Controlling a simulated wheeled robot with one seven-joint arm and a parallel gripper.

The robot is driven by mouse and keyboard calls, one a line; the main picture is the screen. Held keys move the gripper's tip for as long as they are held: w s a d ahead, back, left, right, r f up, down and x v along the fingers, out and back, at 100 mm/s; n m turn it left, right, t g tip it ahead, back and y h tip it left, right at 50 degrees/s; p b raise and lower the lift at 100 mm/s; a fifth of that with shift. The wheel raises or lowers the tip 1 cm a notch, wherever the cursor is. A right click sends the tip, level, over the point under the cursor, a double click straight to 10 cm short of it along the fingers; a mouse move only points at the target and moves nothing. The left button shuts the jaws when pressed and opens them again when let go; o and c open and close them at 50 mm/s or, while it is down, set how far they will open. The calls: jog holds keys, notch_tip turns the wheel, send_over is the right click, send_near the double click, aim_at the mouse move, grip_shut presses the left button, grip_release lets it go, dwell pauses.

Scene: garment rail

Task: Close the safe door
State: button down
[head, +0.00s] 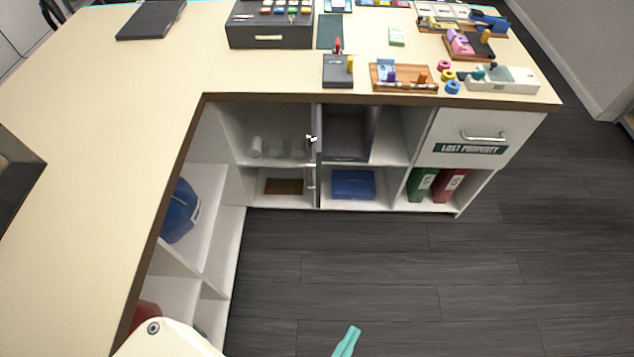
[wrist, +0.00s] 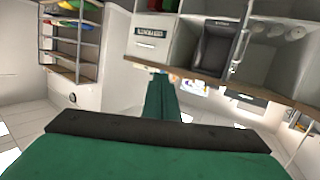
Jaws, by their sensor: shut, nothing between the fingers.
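The safe (head: 346,133) is a dark grey box in an upper compartment under the counter. Its front faces the room and its dark inside shows. The safe door (head: 318,130) is swung out at the left side, seen nearly edge-on, with a small bright handle. In the wrist view, the picture is turned over; the safe (wrist: 212,52) is at the upper right, with the door (wrist: 239,48) beside it. My gripper (head: 350,332) is teal, shut and empty, low over the floor, well apart from the door. Its fingers (wrist: 161,98) also show in the wrist view.
The counter (head: 150,80) overhangs the shelves and carries trays and small items. A lost property drawer (head: 470,136) is right of the safe. A blue box (head: 353,185) and binders (head: 436,184) fill lower shelves. The floor (head: 380,260) before the unit is clear.

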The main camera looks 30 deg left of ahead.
jog(key=w+a+f+n+t+y, duration=0.2)
jog(key=w+a+f+n, duration=0.25)
jog(key=w+a, duration=0.2)
jog(key=n+g+y, duration=0.7)
jog(key=n+y, duration=0.5)
jog(key=n, duration=1.1)
send_near(305, 180)
jog(key=x, duration=0.4)
jog(key=shift+w+a, duration=0.1)
jog(key=shift+a, duration=0.05)
jog(key=shift+w+d, duration=0.45)
jog(key=shift+d, duration=0.25)
